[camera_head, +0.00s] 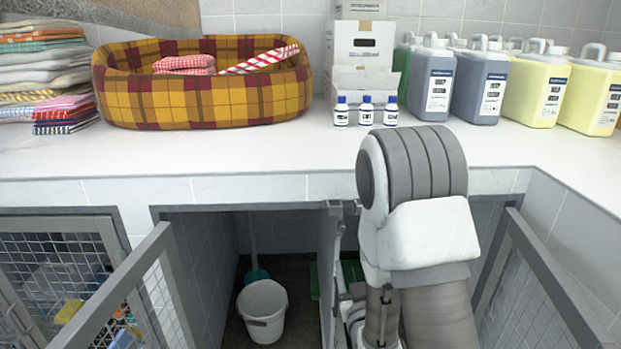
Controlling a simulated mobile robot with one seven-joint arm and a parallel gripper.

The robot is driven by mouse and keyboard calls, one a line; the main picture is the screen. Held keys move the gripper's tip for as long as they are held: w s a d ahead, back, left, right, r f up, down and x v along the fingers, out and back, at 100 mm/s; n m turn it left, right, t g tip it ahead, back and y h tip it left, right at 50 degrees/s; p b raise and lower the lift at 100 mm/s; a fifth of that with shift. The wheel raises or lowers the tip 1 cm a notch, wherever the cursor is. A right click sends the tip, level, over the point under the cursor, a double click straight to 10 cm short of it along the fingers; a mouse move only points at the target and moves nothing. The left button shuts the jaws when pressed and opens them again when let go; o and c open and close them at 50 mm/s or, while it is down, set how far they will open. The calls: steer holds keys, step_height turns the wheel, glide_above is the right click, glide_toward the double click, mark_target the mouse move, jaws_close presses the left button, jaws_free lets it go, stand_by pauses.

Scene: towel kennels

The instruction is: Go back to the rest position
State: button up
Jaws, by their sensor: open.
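My arm (418,215) is bent in front of the counter, right of the picture's middle. Its grey and white elbow overlaps the counter's front edge in the picture, and the links run down out of the bottom of the frame. My gripper cannot be made out; the arm's lower links or the picture's edge hide it. No held thing shows. A plaid pet bed (205,104) stands on the counter (250,155), with a red-checked folded towel (185,64) and a red-and-white striped towel (259,58) in it.
Below the counter, kennel doors (125,285) (545,270) stand open on both sides of my arm. A white bucket (263,310) stands in the middle kennel. Folded towels (45,75), small bottles (366,110), boxes (361,60) and several canisters (481,82) line the counter.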

steer(key=s+r+m+g, duration=0.1)
steer(key=s+r+g, duration=0.65)
steer(key=r, duration=0.25)
steer(key=s+d+r+m+g, duration=0.1)
steer(key=s+r+g, duration=0.1)
steer(key=s, duration=0.7)
steer(key=s+r+g, duration=0.2)
steer(key=s+g, duration=0.1)
steer(key=s, duration=0.6)
step_height(320, 180, up, 22)
steer(key=p, duration=2.1)
steer(key=shift+s+d+f+p, duration=0.15)
steer(key=shift+s+f+p, duration=0.1)
steer(key=shift+p, duration=0.1)
